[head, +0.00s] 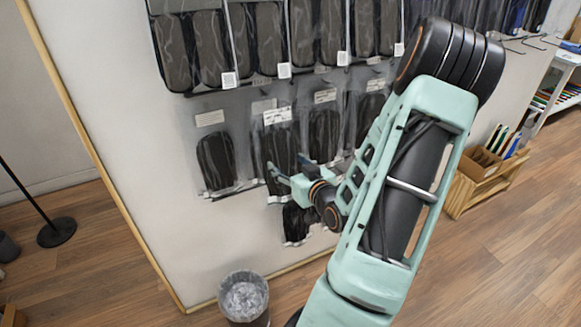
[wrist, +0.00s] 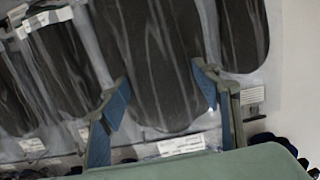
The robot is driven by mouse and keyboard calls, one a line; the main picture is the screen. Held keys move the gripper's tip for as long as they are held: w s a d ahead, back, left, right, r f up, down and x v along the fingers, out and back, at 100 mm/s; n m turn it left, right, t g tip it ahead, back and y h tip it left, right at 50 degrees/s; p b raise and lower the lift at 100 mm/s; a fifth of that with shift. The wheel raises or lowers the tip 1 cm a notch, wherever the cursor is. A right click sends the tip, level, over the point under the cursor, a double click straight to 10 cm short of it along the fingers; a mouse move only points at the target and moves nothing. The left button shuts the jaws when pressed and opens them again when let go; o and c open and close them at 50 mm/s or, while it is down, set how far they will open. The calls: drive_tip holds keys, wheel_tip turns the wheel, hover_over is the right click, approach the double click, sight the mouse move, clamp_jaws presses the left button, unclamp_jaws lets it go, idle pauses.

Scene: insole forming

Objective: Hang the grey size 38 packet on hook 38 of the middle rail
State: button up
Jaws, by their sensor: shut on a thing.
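My gripper (head: 288,170) is at the rack wall, in front of the middle row of packets. It is shut on a clear packet with a dark grey insole (head: 281,145), whose white label (head: 277,116) shows at its top. In the wrist view the blue fingertips (wrist: 165,92) are at either side of this packet (wrist: 150,55), near its lower part. The packet hangs roughly upright, close to the other packets. Its size number is too small to read. The hooks and the middle rail behind it are mostly hidden, so I cannot tell whether it is on a hook.
Similar packets hang on the left (head: 214,160) and right (head: 324,135) of it. A row of large packets (head: 210,50) hangs above, and a smaller dark packet (head: 297,222) below. A bin (head: 244,298) stands at the wall's foot. A wooden crate (head: 485,165) stands at right.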

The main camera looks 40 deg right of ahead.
drive_tip(key=shift+r+x, duration=0.25)
drive_tip(key=shift+x, duration=1.15)
drive_tip(key=shift+r+x, duration=0.2)
drive_tip(key=shift+x, duration=1.2)
drive_tip(key=shift+w+d+f+b, duration=0.15)
drive_tip(key=shift+w+f+b, duration=0.35)
drive_tip(key=shift+w+b, duration=0.3)
drive_tip(key=o, duration=1.3)
drive_tip(key=shift+s, duration=0.1)
drive_tip(key=v, duration=1.2)
drive_tip(key=shift+r, duration=0.1)
